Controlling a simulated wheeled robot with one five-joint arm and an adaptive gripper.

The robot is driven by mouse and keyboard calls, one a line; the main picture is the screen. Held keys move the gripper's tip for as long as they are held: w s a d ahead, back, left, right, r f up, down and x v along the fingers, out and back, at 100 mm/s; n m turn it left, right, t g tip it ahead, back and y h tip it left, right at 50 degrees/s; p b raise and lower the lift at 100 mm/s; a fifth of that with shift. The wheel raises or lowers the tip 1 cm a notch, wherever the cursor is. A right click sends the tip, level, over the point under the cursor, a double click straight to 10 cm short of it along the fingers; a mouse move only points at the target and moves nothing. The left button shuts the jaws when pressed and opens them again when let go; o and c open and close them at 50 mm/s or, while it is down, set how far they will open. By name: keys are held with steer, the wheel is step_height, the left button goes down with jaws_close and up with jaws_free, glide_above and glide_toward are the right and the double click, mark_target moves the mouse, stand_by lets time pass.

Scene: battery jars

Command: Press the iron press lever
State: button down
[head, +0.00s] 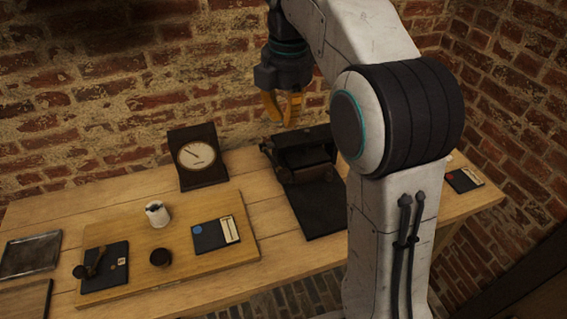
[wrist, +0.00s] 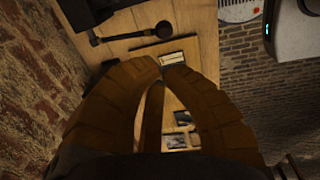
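The dark iron press (head: 305,160) stands at the back of the table on a black base, partly behind my arm in the head view. In the wrist view, a dark rod with a round knob (wrist: 165,30) runs across the top; it looks like the press lever, beside a dark body (wrist: 85,12). My gripper (head: 284,122) hangs above and slightly left of the press, apart from it. Its orange curved fingers come together at the tips in the wrist view (wrist: 165,66), with nothing between them. The lever is hard to make out in the head view.
A dial gauge (head: 197,155) stands left of the press. A wooden board (head: 185,262) holds a white jug (head: 157,214), a dark jar (head: 160,257) and dark cards. A tray (head: 31,254) lies far left. The brick wall is close behind the table.

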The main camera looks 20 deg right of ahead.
steer(key=shift+f, duration=0.15)
steer(key=p, duration=0.3)
glide_above(283, 170)
steer(key=f, duration=0.9)
steer(key=shift+s+d+f, duration=0.1)
steer(key=shift+s, duration=0.1)
steer(key=shift+w+f+p, duration=0.2)
steer(key=shift+f+p, duration=1.85)
steer(key=shift+f, duration=0.15)
steer(key=shift+f, duration=0.1)
